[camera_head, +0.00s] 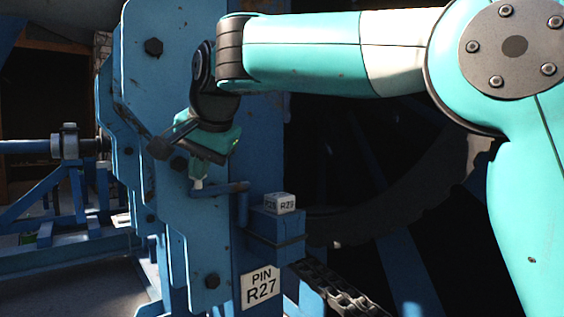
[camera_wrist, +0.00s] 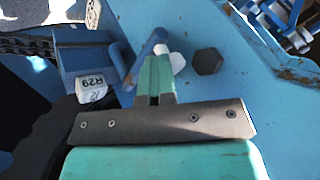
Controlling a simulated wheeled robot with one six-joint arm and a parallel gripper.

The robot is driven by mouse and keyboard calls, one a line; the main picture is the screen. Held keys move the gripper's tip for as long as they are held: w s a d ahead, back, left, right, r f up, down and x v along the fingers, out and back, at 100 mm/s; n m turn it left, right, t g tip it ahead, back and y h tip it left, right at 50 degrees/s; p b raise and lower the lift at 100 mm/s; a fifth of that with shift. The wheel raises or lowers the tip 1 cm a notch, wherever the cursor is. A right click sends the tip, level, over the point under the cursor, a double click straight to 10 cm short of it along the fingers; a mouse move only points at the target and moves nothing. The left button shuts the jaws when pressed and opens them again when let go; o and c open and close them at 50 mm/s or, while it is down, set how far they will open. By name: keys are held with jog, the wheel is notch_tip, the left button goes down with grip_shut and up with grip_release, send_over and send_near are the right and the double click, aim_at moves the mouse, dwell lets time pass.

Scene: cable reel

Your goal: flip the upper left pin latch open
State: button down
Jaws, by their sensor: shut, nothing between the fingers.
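The pin latch (camera_head: 228,188) is a blue bent rod on the blue steel plate. One part runs sideways near my fingertips and one part hangs down at its right end. In the wrist view the blue rod (camera_wrist: 148,46) shows just beyond the fingers, partly hidden by them. My gripper (camera_head: 198,184) is shut and empty, pointing down at the left end of the rod. In the wrist view my gripper (camera_wrist: 160,55) has its teal fingers together. The tips look very close to the rod; I cannot tell whether they touch it.
A blue block (camera_head: 275,228) carries a small white labelled cube (camera_head: 280,203), right of the latch. A sign (camera_head: 261,287) reads PIN R27. Dark bolt heads stud the blue plate (camera_head: 190,240); one bolt (camera_wrist: 207,61) is beside my fingers. A chain (camera_head: 335,290) runs below right.

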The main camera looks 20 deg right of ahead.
jog(key=shift+w+a+f, duration=0.1)
jog(key=shift+w+a, duration=0.1)
jog(key=shift+a, duration=0.05)
jog(key=shift+f, duration=0.15)
dwell(0.3)
jog(key=shift+s, duration=0.15)
jog(key=s+a+r+p, duration=0.2)
jog(key=s+r, duration=0.6)
jog(key=r, duration=0.1)
jog(key=shift+s+a+r, duration=0.15)
jog(key=shift+s+r, duration=0.05)
jog(key=shift+s, duration=0.1)
